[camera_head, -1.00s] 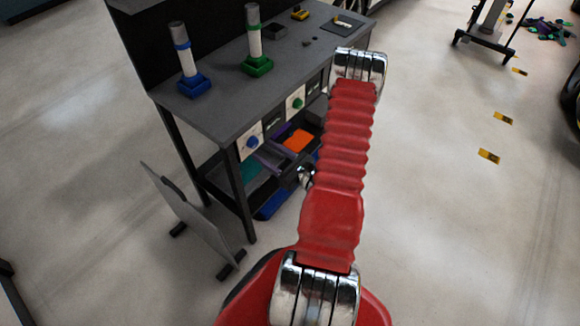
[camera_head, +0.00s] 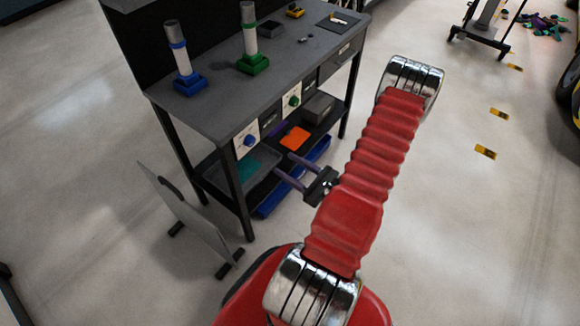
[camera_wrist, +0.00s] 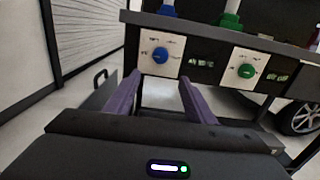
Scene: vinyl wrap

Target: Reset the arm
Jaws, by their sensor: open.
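My red arm reaches up and folds back down in the head view. My gripper (camera_head: 292,172) shows left of the arm, in front of the workbench's lower part. Its two purple fingers are spread apart with nothing between them. I cannot tell the exact gap between the fingertips and the bench.
The dark workbench (camera_head: 205,112) holds a blue-based roll stand (camera_head: 183,62) and a green-based one (camera_head: 250,42). An orange item (camera_head: 295,138) lies on its shelf. A grey panel (camera_head: 190,222) stands at the bench's left.

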